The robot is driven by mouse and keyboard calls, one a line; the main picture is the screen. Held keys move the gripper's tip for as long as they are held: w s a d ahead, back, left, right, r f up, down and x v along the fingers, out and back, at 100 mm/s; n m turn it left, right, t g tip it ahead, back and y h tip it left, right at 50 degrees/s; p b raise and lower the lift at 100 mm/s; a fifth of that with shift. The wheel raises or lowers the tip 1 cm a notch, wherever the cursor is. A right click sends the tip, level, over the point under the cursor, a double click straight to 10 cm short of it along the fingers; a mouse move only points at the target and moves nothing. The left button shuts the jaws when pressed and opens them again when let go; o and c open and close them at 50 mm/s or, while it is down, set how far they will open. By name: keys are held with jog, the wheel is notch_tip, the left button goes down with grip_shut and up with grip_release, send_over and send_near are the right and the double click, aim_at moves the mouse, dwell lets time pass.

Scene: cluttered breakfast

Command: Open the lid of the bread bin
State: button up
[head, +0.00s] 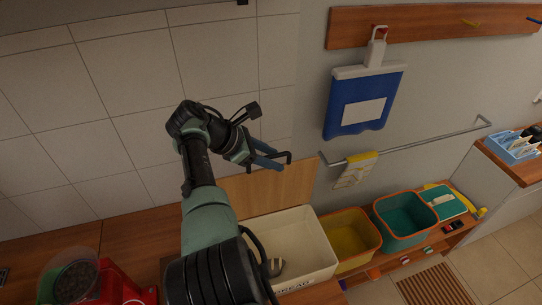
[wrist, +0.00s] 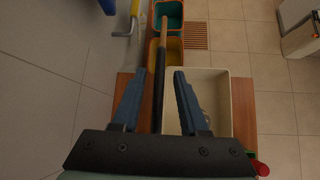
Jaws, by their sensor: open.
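The bread bin (head: 308,281) is a cream box marked BREAD on the wooden counter, low in the middle of the head view. Its wooden lid (head: 268,188) stands up at the back near the wall, so the bin is open. A striped round item (head: 275,267) shows inside. My gripper (head: 278,157) is open at the lid's upper edge. In the wrist view the lid (wrist: 163,35) is a thin strip seen edge-on, running between the open fingers of my gripper (wrist: 155,80). Contact cannot be told. The bin (wrist: 217,90) shows below and to the right.
A yellow bin (head: 356,240) and a teal bin (head: 405,220) stand right of the bread bin. A red machine (head: 110,275) stands at left.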

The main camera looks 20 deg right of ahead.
jog(key=shift+a+r, duration=0.1)
jog(key=b+v, duration=0.2)
jog(key=v, duration=1)
jog(key=shift+a+r+b, duration=0.2)
jog(key=shift+a+b, duration=0.1)
jog(key=shift+b, duration=0.1)
